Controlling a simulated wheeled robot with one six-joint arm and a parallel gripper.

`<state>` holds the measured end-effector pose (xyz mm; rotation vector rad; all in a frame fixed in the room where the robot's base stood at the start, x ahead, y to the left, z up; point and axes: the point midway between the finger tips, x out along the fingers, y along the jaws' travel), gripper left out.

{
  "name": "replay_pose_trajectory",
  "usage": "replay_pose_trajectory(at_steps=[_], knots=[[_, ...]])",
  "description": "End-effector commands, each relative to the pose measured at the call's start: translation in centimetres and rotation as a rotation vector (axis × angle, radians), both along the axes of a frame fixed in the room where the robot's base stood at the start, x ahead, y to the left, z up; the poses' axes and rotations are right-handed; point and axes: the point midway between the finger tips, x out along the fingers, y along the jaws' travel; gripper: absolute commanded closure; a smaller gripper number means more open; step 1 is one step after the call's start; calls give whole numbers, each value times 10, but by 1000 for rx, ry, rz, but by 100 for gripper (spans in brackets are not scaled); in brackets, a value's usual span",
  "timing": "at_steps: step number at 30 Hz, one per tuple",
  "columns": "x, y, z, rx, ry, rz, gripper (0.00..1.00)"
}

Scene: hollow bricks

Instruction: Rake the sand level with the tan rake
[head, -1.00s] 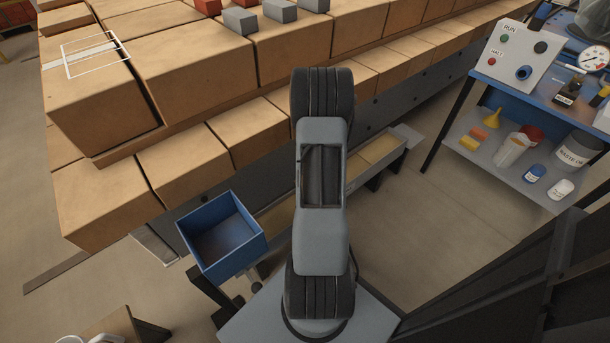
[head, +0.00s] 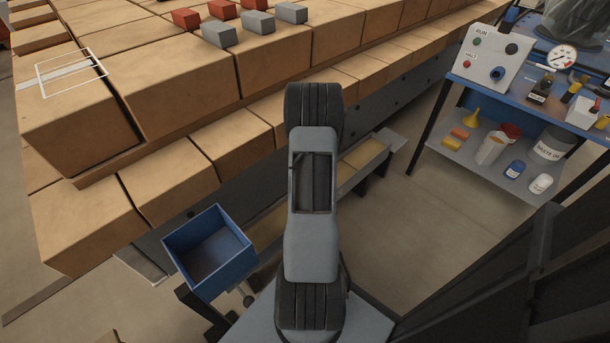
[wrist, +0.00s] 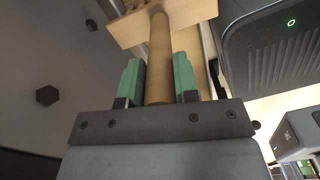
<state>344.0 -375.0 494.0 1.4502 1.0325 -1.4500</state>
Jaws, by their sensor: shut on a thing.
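The tan rake (wrist: 160,38) is in my gripper (wrist: 160,78) in the wrist view. Its round handle stands between the two green fingers, which are shut on it. Its flat wooden head crosses the top of that view, beyond the fingertips. In the head view my arm hides the gripper and rake. A long narrow trough (head: 385,160) with a tan, sand-like filling runs beneath the brick stack, partly behind my arm. I cannot tell how level the filling is, or whether the rake touches it.
Large tan bricks (head: 180,80) are stacked along the left and back. A blue open bin (head: 210,248) stands left of my arm. A blue bench (head: 450,85) with a control panel (head: 493,55) and a shelf of bottles is at right. Floor between is clear.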

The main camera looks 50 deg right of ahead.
Motion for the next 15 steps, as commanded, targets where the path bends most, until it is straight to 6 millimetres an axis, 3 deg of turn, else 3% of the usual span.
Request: replay_pose_trajectory(at_steps=[15], knots=[[-8,-60,0,-1,-1,-1,90]])
